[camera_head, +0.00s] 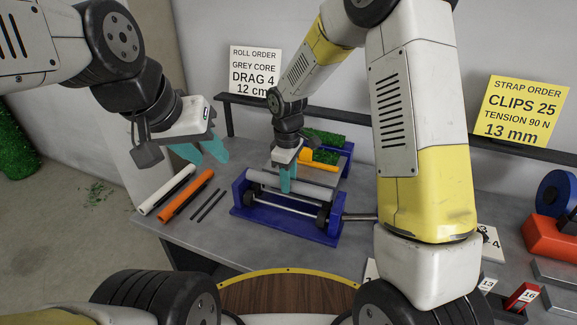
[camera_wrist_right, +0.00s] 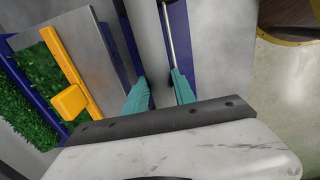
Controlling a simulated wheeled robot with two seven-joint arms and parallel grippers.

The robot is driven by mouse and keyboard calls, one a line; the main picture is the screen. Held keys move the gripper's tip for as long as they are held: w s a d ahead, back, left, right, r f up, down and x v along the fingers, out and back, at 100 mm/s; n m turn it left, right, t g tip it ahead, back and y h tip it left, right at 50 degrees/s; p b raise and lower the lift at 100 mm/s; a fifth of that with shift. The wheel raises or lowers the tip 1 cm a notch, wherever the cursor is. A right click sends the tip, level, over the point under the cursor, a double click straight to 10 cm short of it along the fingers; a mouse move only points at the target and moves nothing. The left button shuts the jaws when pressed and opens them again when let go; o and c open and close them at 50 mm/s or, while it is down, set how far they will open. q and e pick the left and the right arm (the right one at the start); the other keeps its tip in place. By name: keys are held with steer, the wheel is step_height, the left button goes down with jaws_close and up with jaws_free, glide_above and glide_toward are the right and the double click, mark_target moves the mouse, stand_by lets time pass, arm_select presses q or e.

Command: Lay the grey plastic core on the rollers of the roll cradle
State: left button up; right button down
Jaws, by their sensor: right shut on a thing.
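The grey plastic core (camera_head: 262,179) lies lengthwise along the blue roll cradle (camera_head: 239,196), at the height of its end walls. My right gripper (camera_head: 288,187) is shut on the core near its middle, from above. In the right wrist view the core (camera_wrist_right: 148,40) runs between the teal fingertips (camera_wrist_right: 160,80), beside a thin metal rod of the cradle. I cannot tell whether the core touches the rollers, since the fingers and core hide the contact. My left gripper (camera_head: 206,154) is apart and empty, its teal fingers spread above the table's left part.
A white core (camera_head: 166,191), an orange core (camera_head: 187,195) and thin dark rods (camera_head: 210,205) lie left of the cradle. Behind it are a yellow bar (camera_head: 318,162) and green turf-like material (camera_head: 325,138). An orange-red block (camera_head: 551,240) and blue roll (camera_head: 556,193) stand far right.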

steer(key=shift+f, duration=1.8)
steer(key=c, duration=0.9)
jaws_free()
steer(key=shift+c, duration=0.2)
step_height(320, 180, up, 8)
steer(key=shift+s+f, duration=0.15)
